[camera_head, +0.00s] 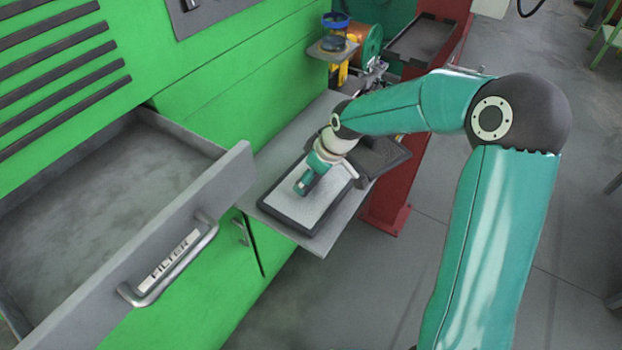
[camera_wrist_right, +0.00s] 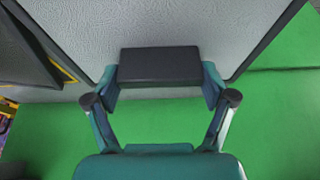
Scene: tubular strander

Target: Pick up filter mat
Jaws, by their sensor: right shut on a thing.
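The filter mat (camera_head: 296,209) is a light grey textured pad in a dark frame, on a grey shelf in the head view. Its pale surface fills the upper part of the right wrist view (camera_wrist_right: 215,25). A dark rectangular block (camera_wrist_right: 160,66), seemingly the mat's grip, stands at its near edge. My right gripper (camera_head: 304,186) is over the mat, its fingers closed on both ends of the block in the wrist view (camera_wrist_right: 160,80). Whether the mat is lifted off the shelf is unclear. My left gripper is not in view.
An open, empty grey drawer (camera_head: 232,172) labelled FILTER juts from the green machine (camera_head: 215,85), left of the shelf (camera_head: 318,240). A dark tray (camera_head: 385,157) lies beside the mat, partly behind my arm. A red post (camera_head: 388,210) stands right of the shelf.

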